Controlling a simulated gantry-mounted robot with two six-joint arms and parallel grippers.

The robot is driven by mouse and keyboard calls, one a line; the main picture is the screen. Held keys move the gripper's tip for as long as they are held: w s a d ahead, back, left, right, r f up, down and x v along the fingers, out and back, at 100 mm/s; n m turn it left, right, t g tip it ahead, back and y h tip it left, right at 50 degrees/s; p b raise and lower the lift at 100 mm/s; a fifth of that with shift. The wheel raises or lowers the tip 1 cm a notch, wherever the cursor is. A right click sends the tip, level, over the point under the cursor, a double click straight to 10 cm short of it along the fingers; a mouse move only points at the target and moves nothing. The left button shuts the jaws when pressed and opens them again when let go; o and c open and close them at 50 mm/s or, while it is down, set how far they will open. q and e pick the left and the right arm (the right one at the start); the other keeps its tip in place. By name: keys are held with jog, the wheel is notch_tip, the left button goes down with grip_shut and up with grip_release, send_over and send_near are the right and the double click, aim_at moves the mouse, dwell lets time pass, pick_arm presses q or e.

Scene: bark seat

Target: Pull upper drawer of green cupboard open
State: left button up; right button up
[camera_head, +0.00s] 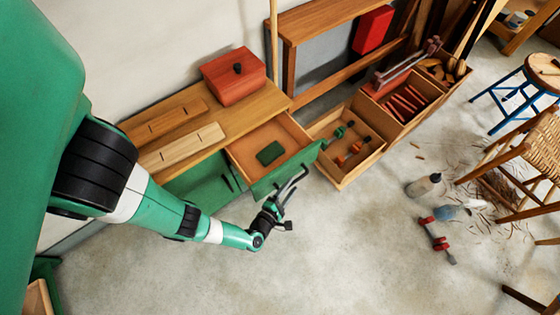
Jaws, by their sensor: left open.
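The green cupboard (203,184) stands against the wall at the left, with a plain wooden top. Its upper drawer (262,136) is pulled well out, showing a wooden inside and a green front (264,185). A dark green block (270,153) lies in the drawer. My left gripper (281,213) is open just outside the drawer front, close to a curved grey bar that looks like the handle. I cannot tell whether they touch. The front below the drawer looks closed. My right gripper is not in view.
A red box (234,77) and two wooden pieces (182,147) lie on the cupboard top. Open wooden crates (346,139) stand to its right. Bottles (423,185), a red-ended tool (437,240) and a chair (522,160) are at the right. The floor in front is clear.

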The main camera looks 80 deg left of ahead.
pick_arm(q)
jog(key=p+v, duration=0.2)
jog(key=v, duration=0.6)
jog(key=shift+s+d+r, duration=0.1)
jog(key=shift+s+d, duration=0.05)
